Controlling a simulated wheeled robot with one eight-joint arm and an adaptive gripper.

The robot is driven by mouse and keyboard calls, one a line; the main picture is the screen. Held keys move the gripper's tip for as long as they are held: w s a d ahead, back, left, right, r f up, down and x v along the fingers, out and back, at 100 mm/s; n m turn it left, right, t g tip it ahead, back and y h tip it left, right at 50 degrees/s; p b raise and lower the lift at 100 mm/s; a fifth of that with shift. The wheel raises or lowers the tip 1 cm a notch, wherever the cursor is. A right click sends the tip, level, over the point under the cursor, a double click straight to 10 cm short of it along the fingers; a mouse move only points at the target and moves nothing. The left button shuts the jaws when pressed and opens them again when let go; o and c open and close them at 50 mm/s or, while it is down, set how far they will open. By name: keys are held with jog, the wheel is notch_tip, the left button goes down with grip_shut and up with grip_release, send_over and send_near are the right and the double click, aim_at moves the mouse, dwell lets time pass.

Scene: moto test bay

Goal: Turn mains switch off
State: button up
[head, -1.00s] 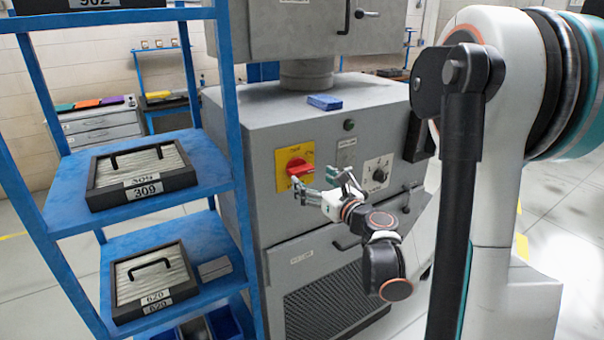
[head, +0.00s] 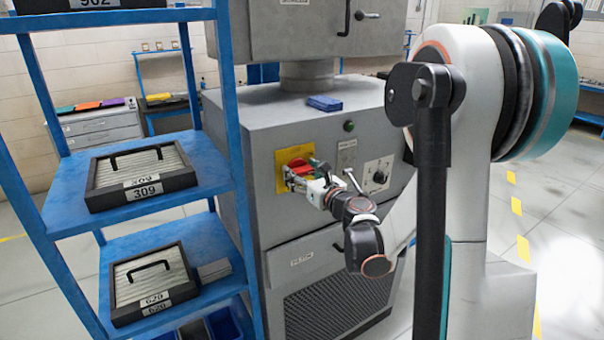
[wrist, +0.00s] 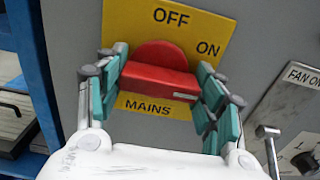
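The mains switch is a red rotary knob (wrist: 160,72) with a raised bar on a yellow plate (wrist: 205,30) marked OFF at top, ON at right and MAINS below. In the wrist view the bar lies nearly level, its right end slightly lower, toward the ON side. In the head view the red knob (head: 298,166) is partly hidden behind my gripper (head: 302,180). My gripper (wrist: 163,66) is open, with its teal-padded fingers on either side of the knob, near the ends of the bar. I cannot tell whether they touch it.
A FAN ON selector panel (wrist: 300,120) with a small toggle lever (wrist: 268,135) lies close to the right of the fingers. A blue shelf rack (head: 235,150) with filter trays stands left of the grey cabinet (head: 330,120). A blue box (head: 324,103) lies on top.

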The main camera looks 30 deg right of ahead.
jog(key=shift+n, duration=0.3)
jog(key=n+b, duration=0.1)
jog(key=n, duration=0.2)
jog(key=shift+n, duration=0.3)
jog(key=n+b, duration=0.1)
jog(key=n, duration=0.3)
jog(key=shift+n, duration=0.3)
jog(key=n+b, duration=0.1)
jog(key=n, duration=0.8)
jog(key=shift+a+r+b, duration=0.1)
jog(key=shift+b, duration=0.2)
jog(key=o, duration=1)
jog(key=shift+o, duration=0.2)
